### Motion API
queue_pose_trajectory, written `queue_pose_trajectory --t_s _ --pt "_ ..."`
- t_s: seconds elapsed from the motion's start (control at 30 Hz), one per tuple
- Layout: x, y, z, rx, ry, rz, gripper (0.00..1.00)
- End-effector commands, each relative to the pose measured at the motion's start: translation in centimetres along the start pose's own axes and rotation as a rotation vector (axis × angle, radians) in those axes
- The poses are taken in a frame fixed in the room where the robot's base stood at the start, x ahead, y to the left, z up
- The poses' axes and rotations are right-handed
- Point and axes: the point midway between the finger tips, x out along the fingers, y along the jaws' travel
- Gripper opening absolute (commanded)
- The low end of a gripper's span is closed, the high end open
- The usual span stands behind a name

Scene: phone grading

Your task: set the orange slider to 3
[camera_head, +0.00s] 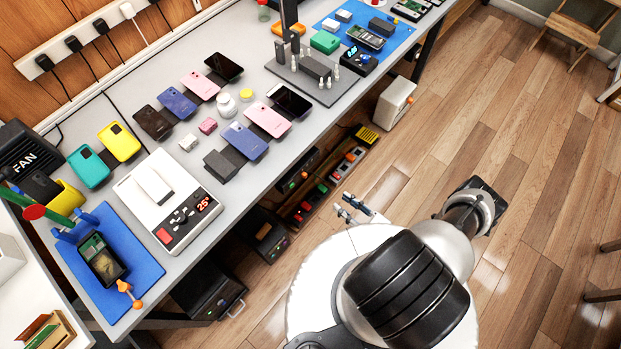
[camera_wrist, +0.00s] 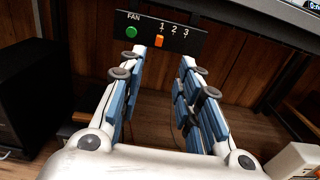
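In the wrist view a black panel (camera_wrist: 150,22) marked FAN carries a round green button (camera_wrist: 132,32) and an orange slider (camera_wrist: 159,41). The slider stands under the 1, left of the 2 and 3 marks. My gripper (camera_wrist: 163,60) is open, its two blue-padded fingers wide apart with nothing between them. The fingertips point up towards the panel, and the slider appears between them. I cannot tell whether they touch it; they look apart. In the head view my gripper (camera_head: 355,209) is low, beside the bench's front edge. I cannot make out the slider there.

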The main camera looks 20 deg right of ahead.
Motion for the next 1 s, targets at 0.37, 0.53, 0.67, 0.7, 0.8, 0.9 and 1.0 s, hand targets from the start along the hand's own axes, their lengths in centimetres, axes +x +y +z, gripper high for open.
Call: queue_pose_trajectory --t_s 0.37,0.53,0.67,0.7,0.8,0.9,1.0 --pt "6.6 0.3 -0.1 -0.001 0.001 0.010 0.32" --pt "9.5 0.3 -0.1 -0.001 0.001 0.010 0.32" --pt "11.6 0.2 -0.1 -0.001 0.000 0.009 0.32" --pt "12.2 0.3 -0.1 -0.001 0.001 0.009 0.32" --pt "13.4 0.2 -0.1 0.000 0.001 0.007 0.32" --pt "14.2 0.1 0.0 0.000 0.000 0.005 0.32" --pt "14.7 0.1 0.0 -0.001 0.000 0.004 0.32"
